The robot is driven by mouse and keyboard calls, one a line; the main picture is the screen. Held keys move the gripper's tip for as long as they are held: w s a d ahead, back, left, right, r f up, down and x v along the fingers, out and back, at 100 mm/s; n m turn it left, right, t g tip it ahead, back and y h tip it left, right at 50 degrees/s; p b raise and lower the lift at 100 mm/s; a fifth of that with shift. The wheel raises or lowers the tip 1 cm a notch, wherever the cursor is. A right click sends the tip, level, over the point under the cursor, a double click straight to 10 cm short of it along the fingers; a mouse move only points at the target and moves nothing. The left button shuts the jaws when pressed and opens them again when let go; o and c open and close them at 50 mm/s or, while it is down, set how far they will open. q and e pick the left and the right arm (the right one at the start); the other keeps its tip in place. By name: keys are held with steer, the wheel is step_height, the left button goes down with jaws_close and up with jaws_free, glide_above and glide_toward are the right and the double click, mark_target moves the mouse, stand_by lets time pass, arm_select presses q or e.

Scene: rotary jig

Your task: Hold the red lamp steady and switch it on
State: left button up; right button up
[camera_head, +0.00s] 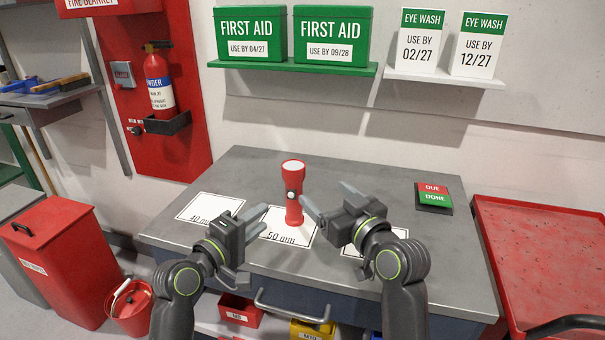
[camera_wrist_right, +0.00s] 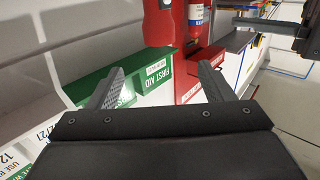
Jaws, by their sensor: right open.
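The red lamp (camera_head: 294,205) stands upright on the middle white sheet (camera_head: 273,234), with its pale round top facing up and a small light button on its side. My left gripper (camera_head: 265,217) is to the left of the lamp, open and empty, its fingers pointing towards the lamp. My right gripper (camera_head: 328,198) is to the right of it, open, its fingers also pointing towards the lamp. In the right wrist view the lamp (camera_wrist_right: 163,25) shows beyond the open fingers (camera_wrist_right: 160,88), not between them. Part of my left gripper (camera_wrist_right: 272,24) shows there at upper right.
More white sheets lie left (camera_head: 207,208) and right (camera_head: 399,234) on the grey worktop (camera_head: 240,172). A red and green DUE/DONE block (camera_head: 434,197) lies at the right. A red tray (camera_head: 540,255) stands beyond the right edge. The worktop behind the lamp is clear.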

mark_target(299, 172)
steer(key=x, duration=1.4)
steer(key=shift+w, duration=0.15)
steer(key=shift+c, duration=0.2)
steer(key=shift+f, duration=0.1)
steer(key=c, duration=1)
arm_select(q)
steer(key=shift+c, duration=0.6)
arm_select(e)
steer(key=shift+c, duration=0.5)
arm_select(q)
jaws_close()
